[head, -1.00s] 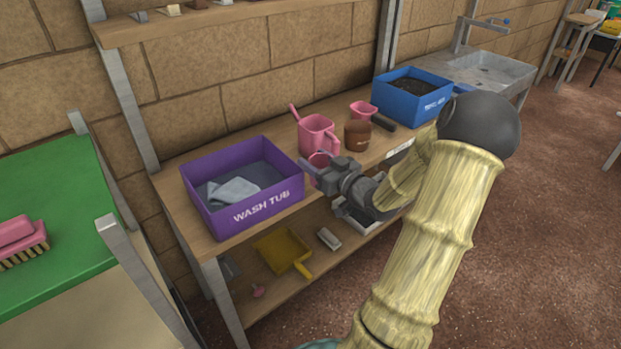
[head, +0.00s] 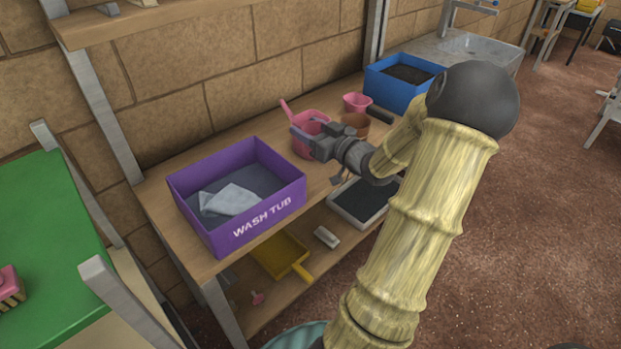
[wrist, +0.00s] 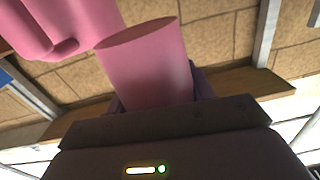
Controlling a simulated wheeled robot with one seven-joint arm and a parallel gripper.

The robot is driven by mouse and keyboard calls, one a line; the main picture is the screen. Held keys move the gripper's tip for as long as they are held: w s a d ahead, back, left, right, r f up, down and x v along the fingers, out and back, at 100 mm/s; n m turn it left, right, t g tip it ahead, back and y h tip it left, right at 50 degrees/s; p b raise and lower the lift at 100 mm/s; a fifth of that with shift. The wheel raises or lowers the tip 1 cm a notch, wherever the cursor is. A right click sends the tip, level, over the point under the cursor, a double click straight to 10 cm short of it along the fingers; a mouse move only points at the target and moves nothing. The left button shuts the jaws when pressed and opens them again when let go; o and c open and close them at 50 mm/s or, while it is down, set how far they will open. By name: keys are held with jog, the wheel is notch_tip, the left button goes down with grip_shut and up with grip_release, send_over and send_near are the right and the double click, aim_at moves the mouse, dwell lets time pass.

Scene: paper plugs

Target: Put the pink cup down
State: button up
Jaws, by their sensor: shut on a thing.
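The pink cup (wrist: 150,72) fills the middle of the wrist view, its dark rim edge toward the top. My gripper (wrist: 155,100) is shut on it. In the head view my gripper (head: 304,139) is over the workbench, just right of the purple wash tub. There the held cup is mostly hidden and blends with the pink jug (head: 311,121) behind it. I cannot tell whether the cup touches the bench.
The wash tub (head: 184,207) holds a grey cloth (head: 229,200). The lower shelf holds a yellow dustpan (head: 281,254) and a black tray (head: 360,200).

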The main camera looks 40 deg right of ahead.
jog(key=shift+s, duration=0.35)
jog(key=shift+a+f, duration=0.15)
jog(key=shift+f, duration=0.15)
jog(key=shift+f+b, duration=0.65)
jog(key=shift+f, duration=1.55)
jog(key=shift+w+f+b, duration=0.1)
jog(key=shift+f+b, duration=0.2)
jog(key=shift+f, duration=2)
jog(key=shift+f, duration=0.2)
jog(key=o, duration=1)
jog(key=shift+o, duration=0.2)
jog(key=shift+f+b, duration=0.1)
jog(key=shift+b, duration=0.3)
